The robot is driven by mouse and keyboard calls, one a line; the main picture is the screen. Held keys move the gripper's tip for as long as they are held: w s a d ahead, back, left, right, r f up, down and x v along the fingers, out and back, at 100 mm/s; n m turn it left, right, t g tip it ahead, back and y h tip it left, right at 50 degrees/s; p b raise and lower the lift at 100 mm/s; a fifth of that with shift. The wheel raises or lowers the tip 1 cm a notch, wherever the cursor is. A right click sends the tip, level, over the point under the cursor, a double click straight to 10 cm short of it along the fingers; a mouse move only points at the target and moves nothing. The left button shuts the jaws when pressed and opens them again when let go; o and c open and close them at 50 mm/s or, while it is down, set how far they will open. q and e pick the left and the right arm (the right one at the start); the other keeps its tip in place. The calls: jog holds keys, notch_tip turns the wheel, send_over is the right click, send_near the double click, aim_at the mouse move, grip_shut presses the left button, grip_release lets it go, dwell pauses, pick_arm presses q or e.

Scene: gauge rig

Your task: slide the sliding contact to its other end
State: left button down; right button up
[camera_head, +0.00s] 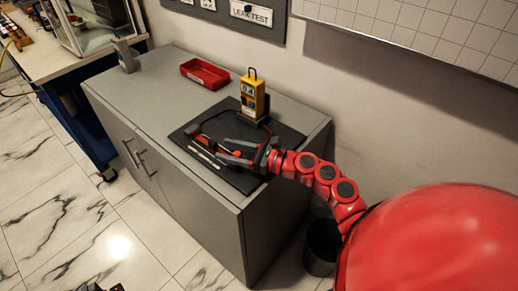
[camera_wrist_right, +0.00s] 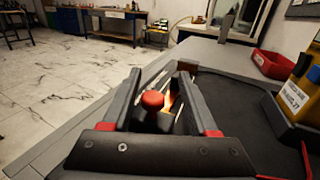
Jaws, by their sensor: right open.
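The sliding contact shows as a round red knob (camera_wrist_right: 152,100) in the right wrist view, between the two fingers of my right gripper (camera_wrist_right: 156,82). A bright orange piece and light rods lie just beyond it. In the head view my right gripper (camera_head: 222,150) reaches in from the right, low over the black mat (camera_head: 245,183), with its fingers spread. I cannot tell whether the fingers touch the knob. A dark tip at the bottom edge of the head view may be my left gripper (camera_head: 107,288).
A yellow meter (camera_head: 253,97) with a cable stands at the back of the mat. A red tray (camera_head: 205,73) lies behind, and a small grey stand (camera_head: 125,58) is at the cabinet's far left. The grey cabinet top (camera_head: 150,85) is clear left of the mat.

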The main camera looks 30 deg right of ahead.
jog(key=b+v, duration=0.1)
jog(key=v, duration=1.4)
jog(key=shift+s+d, duration=0.2)
jog(key=shift+d, duration=0.1)
